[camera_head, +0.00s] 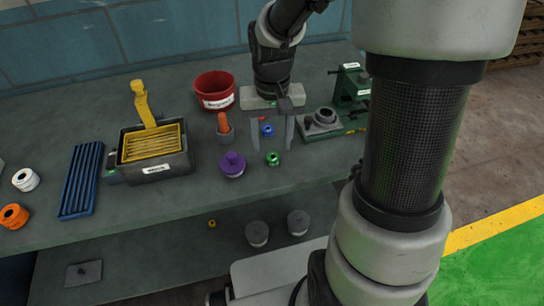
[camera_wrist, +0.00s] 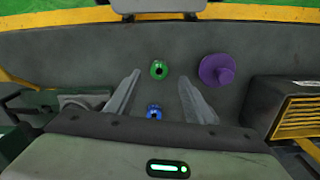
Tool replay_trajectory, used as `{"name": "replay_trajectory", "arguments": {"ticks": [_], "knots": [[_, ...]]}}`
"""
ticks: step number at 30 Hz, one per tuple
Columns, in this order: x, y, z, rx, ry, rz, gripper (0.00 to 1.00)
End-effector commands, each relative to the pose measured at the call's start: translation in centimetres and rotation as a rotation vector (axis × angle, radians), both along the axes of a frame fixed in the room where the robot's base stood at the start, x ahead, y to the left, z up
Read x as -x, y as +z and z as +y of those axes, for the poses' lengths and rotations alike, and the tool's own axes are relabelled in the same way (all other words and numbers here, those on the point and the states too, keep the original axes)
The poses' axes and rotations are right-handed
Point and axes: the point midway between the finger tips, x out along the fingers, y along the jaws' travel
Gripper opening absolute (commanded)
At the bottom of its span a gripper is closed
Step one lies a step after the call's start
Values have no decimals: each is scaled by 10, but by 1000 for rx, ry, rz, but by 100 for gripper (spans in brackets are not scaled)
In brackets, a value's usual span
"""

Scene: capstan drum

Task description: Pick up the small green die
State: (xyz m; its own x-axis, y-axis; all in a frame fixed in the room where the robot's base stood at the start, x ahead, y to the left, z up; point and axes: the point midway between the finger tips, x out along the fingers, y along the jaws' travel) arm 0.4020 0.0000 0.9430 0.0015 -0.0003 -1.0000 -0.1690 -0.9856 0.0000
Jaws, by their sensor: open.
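The small green die (camera_head: 273,159) is a ring-like piece with a dark hole, on the grey bench near its front edge. In the wrist view the green die (camera_wrist: 159,69) shows just past the fingertips, roughly centred between them. My gripper (camera_head: 272,148) points down over the bench, its two fingers spread with nothing held. In the wrist view my gripper (camera_wrist: 159,78) also shows open. A similar blue piece (camera_head: 267,130) stands behind the green die; in the wrist view the blue piece (camera_wrist: 154,113) appears between the fingers. I cannot tell the exact fingertip height above the bench.
A purple knobbed piece (camera_head: 232,164) stands left of the green die. An orange-handled tool (camera_head: 223,123), a red bin (camera_head: 215,91) and a yellow-levered box (camera_head: 155,165) stand further left. A grey-green fixture (camera_head: 322,124) is at the right.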

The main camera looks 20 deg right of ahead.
Motion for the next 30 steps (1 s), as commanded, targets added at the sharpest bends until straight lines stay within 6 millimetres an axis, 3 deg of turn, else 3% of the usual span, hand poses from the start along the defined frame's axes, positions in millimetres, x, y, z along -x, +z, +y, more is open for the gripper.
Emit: {"name": "replay_trajectory", "arguments": {"ticks": [7, 17, 25, 30], "knots": [[3, -39, -2, -1, 1, 4, 48], [2, -46, -2, 0, 0, 1, 48], [2, -46, -2, 0, 0, 1, 4], [2, -46, -2, 0, 0, 1, 0]]}}
